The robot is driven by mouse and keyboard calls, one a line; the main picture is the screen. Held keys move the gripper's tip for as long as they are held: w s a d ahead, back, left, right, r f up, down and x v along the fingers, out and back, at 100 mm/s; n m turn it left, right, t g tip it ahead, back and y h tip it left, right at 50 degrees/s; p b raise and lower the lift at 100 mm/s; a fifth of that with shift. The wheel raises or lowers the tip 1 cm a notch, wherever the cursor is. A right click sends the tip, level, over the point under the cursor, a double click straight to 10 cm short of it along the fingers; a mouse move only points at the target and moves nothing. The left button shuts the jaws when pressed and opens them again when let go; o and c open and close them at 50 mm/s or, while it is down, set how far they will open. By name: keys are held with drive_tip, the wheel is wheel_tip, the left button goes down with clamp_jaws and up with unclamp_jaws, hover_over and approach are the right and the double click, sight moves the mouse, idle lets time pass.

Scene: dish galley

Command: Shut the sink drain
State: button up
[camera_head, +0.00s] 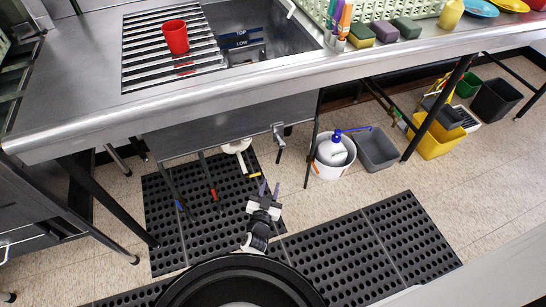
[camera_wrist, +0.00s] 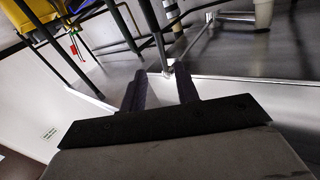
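The steel sink basin (camera_head: 288,37) is at the top of the head view, partly under a slatted rack (camera_head: 140,50). Beneath it hangs a white drain fitting (camera_head: 237,146) with a yellow-ended handle (camera_head: 254,175) below it. A grey metal lever (camera_head: 279,135) is on the sink's underside front, to the right. Which of these works the drain, I cannot tell. My gripper (camera_head: 270,186) is open and empty, low under the sink, just below and right of the yellow handle and apart from it. Its two fingers (camera_wrist: 161,84) are spread in the wrist view. The drain opening is hidden.
Pipes with a red handle (camera_head: 214,194) and a blue handle (camera_head: 179,205) hang left of my gripper. A white bucket (camera_head: 332,165), grey bin (camera_head: 376,149) and table legs stand to the right. A red cup (camera_head: 175,37) is on the rack. Black mats (camera_head: 330,255) cover the floor.

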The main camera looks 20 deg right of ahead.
sight(278, 159)
drive_tip(key=b+x, duration=0.3)
drive_tip(key=x, duration=1)
drive_tip(key=shift+w+d+r, duration=0.1)
drive_tip(key=shift+w+d, duration=0.05)
drive_tip(key=shift+c, duration=0.4)
clamp_jaws()
